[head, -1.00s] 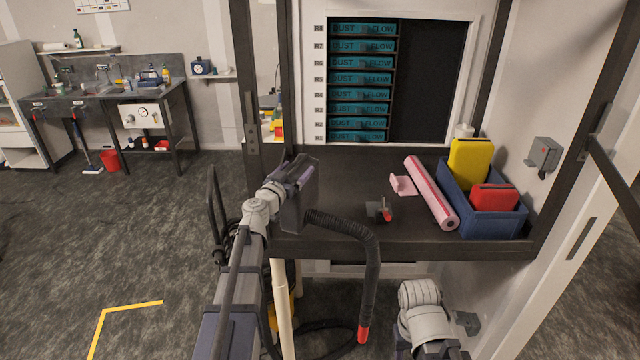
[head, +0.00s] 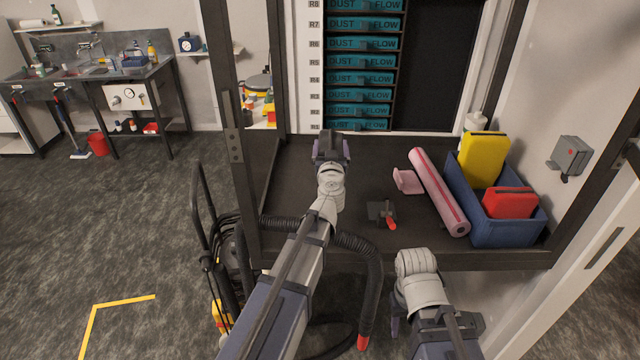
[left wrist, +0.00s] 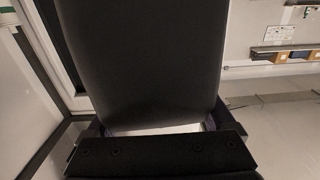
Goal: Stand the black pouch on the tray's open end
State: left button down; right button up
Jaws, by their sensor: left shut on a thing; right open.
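The black pouch (left wrist: 140,60) fills the middle of the left wrist view, standing up from the jaws. My left gripper (left wrist: 160,130) is shut on its near end. In the head view my left gripper (head: 331,148) is over the left part of the dark bench, in front of the drawer rack; I cannot clearly make out the pouch there. The blue tray (head: 512,232) is at the bench's right end, well to the right of my left gripper. It holds a yellow pouch (head: 482,158) at the back and a red pouch (head: 509,203) nearer the front.
A pink striped roll (head: 438,190) lies left of the tray, beside a small pink piece (head: 407,181). A clamp with a red handle (head: 383,213) is on the bench. A dark post (head: 235,130) stands at left. A grey wall box (head: 568,156) is right of the tray.

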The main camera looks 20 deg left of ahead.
pick_arm(q)
notch_tip(320, 180, down, 10)
jog(key=b, duration=0.9)
jog(key=shift+b, duration=0.35)
jog(key=shift+c, duration=0.8)
grip_release()
jog(key=shift+f, duration=0.1)
jog(key=shift+o, duration=0.8)
jog(key=v, duration=1.2)
jog(key=shift+r, duration=0.2)
